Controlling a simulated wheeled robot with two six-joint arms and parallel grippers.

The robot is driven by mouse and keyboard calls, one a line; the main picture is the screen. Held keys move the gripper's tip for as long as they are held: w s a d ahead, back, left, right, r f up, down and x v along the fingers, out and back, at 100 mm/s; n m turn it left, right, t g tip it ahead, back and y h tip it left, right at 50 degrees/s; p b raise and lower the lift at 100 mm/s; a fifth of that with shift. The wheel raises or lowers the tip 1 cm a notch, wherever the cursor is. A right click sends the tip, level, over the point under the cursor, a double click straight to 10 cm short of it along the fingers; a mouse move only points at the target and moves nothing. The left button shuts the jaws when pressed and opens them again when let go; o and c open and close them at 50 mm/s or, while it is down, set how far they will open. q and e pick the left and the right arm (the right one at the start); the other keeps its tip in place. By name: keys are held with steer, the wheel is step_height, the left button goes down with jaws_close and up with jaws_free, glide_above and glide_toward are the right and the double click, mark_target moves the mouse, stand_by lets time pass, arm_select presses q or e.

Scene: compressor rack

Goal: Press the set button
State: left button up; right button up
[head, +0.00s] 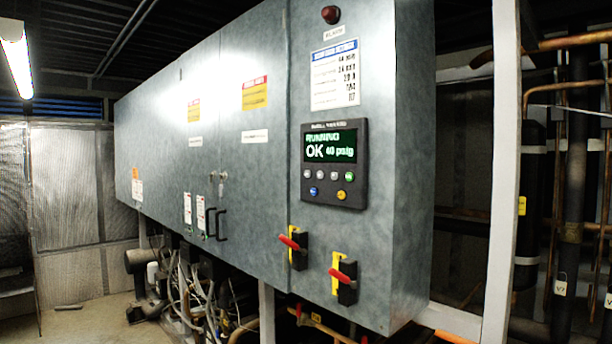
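A dark control panel (335,164) is mounted on the right end section of the grey cabinet's front. Its lit screen (330,147) reads "RUNNING", "OK" and "40 psig" in light text. Below the screen is a row of several small round buttons, mostly grey, with a green one (349,176) at the right end. A blue button (313,191) and a yellow button (341,195) sit lower. The button labels are too small to read, so I cannot tell which is the set button. Neither of my grippers is in view.
The grey cabinet (250,120) fills the middle. Two red-handled switches (291,242) (343,276) stick out below the panel, and a red lamp (330,14) sits above. A pale upright post (503,180) and pipes stand right. Hoses hang underneath; floor shows at lower left.

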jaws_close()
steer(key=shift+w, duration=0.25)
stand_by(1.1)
